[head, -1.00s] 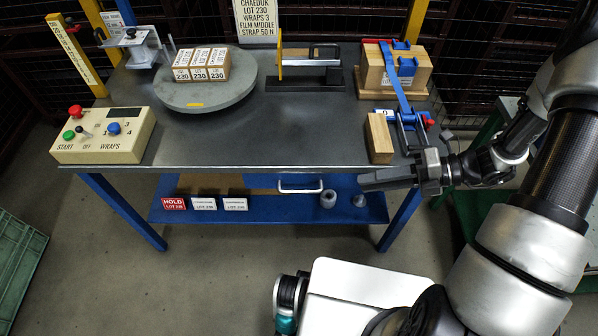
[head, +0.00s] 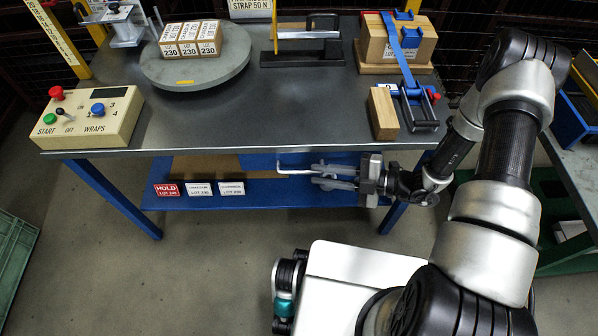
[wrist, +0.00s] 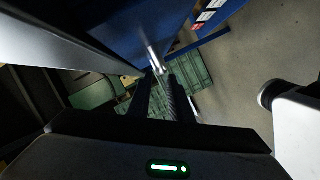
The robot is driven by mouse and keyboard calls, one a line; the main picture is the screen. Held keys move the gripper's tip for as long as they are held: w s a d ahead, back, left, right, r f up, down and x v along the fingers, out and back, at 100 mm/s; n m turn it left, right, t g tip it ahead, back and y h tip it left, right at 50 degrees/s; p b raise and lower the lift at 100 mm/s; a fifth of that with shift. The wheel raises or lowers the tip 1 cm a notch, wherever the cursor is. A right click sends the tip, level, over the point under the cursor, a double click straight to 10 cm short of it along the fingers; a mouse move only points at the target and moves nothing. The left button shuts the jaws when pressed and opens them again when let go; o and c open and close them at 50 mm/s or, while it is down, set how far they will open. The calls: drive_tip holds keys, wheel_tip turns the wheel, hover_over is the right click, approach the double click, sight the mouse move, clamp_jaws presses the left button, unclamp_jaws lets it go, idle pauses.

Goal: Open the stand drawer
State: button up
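The stand drawer (head: 262,160) is a blue front under the right half of the steel worktop, and it looks closed. Its pale bar handle (head: 292,171) shows at the left of my gripper (head: 322,177). My gripper is level with the handle, its fingers pointing left and spread apart. The fingertips are at the right end of the handle; the head view does not show clearly whether they touch it. In the wrist view the handle (wrist: 155,60) appears just beyond and between the tips of my open gripper (wrist: 158,78), along the blue drawer front (wrist: 135,32).
The worktop (head: 300,115) carries a turntable (head: 195,70) with cartons, a control box (head: 92,118) and a wooden block (head: 383,113). A lower blue shelf (head: 270,200) holds several label cards. A green crate (head: 15,240) stands left.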

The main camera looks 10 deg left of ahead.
sight(305, 172)
drive_tip(key=x, duration=0.7)
drive_tip(key=shift+b, duration=0.4)
clamp_jaws()
